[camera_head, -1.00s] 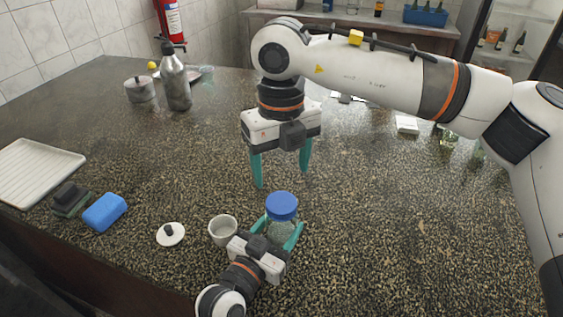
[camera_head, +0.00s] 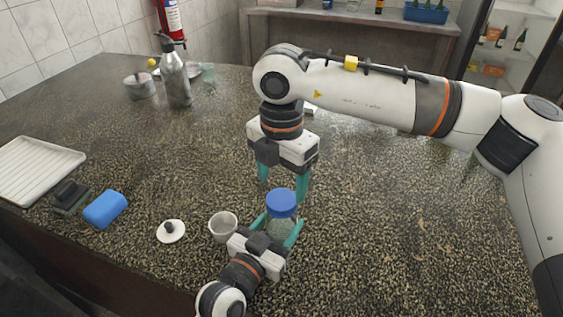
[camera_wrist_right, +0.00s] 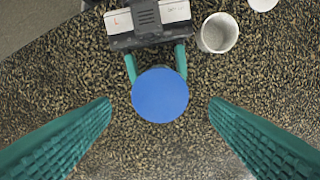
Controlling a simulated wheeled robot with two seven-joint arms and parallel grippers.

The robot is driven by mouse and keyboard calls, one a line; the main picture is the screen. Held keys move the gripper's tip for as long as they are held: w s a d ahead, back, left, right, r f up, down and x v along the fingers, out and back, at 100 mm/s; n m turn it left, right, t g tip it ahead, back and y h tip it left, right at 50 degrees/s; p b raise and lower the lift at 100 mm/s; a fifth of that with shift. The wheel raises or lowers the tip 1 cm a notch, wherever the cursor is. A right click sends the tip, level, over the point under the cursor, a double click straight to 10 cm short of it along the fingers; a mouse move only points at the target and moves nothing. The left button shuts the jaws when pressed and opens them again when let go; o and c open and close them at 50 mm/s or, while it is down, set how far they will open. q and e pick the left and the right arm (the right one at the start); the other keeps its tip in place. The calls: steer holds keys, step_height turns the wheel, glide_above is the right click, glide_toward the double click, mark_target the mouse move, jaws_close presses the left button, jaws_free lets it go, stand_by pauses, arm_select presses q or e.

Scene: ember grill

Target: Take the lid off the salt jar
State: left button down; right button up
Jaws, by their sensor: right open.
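The salt jar (camera_head: 281,229) is a clear jar standing on the speckled counter, with its round blue lid (camera_head: 281,203) on top. My left gripper (camera_head: 279,226) has its teal fingers on either side of the jar body, below the lid, and appears closed on it. My right gripper (camera_head: 283,184) points straight down above the jar and is open and empty. In the right wrist view the lid (camera_wrist_right: 160,95) lies between the two spread fingers, with a gap on each side. The lid hides most of the jar there.
A grey-white cup (camera_head: 223,227) stands close left of the jar. Farther left are a white lid with a dark knob (camera_head: 171,231), a blue sponge (camera_head: 105,209) and a white tray (camera_head: 37,172). A metal bottle (camera_head: 175,80) and pot (camera_head: 140,87) stand at the back. The counter right of the jar is clear.

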mark_target(282, 199)
steer(key=shift+f, duration=2.1)
steer(key=shift+c, duration=0.3)
